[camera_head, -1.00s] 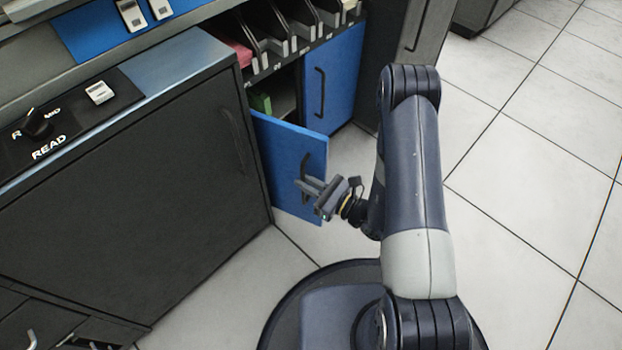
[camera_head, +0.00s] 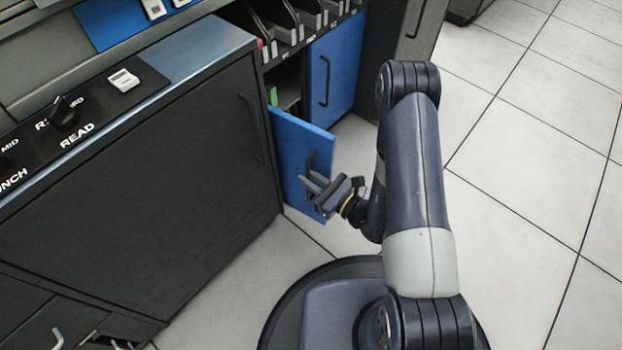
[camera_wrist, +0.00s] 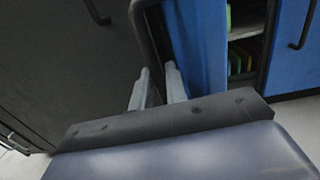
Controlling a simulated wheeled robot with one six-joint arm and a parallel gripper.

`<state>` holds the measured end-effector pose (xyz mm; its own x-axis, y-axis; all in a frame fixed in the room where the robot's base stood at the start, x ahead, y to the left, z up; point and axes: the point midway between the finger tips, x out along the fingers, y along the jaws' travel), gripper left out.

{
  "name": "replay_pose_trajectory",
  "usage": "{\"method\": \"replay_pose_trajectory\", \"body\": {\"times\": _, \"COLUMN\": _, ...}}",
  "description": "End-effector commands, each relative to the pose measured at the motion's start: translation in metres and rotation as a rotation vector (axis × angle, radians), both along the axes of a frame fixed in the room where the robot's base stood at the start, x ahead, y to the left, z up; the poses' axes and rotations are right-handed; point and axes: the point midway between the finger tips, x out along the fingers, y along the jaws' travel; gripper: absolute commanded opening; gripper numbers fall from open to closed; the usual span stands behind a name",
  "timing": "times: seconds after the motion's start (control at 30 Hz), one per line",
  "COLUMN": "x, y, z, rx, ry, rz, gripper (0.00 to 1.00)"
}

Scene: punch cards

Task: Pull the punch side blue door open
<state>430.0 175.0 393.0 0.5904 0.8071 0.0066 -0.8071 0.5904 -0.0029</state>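A blue door (camera_head: 291,158) in the cabinet stands partly open, swung out toward me from its left edge. Its dark bar handle (camera_head: 309,166) is on the outer face near the free edge; the handle also shows in the wrist view (camera_wrist: 148,35). My gripper (camera_head: 312,184) is at this handle. In the wrist view its two fingers (camera_wrist: 158,88) lie on either side of the bar, closed around it. The fingertips' exact contact is partly hidden by the bar.
A second blue door (camera_head: 336,72) to the right is closed. Card trays (camera_head: 290,25) sit above, and green items (camera_head: 272,95) show inside the cabinet. A dark console (camera_head: 140,180) with READ controls stands close at left. Tiled floor (camera_head: 520,150) is open at right.

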Motion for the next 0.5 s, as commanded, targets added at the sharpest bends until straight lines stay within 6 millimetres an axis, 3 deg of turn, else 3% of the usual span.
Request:
{"method": "replay_pose_trajectory", "body": {"times": 0.2, "x": -0.0011, "y": -0.0005, "z": -0.0007, "rx": -0.001, "ry": 0.006, "rz": -0.001, "gripper": 0.32}}
{"method": "replay_pose_trajectory", "body": {"times": 0.5, "x": -0.0025, "y": -0.003, "z": -0.0011, "rx": -0.002, "ry": 0.009, "rz": -0.003, "gripper": 0.32}}
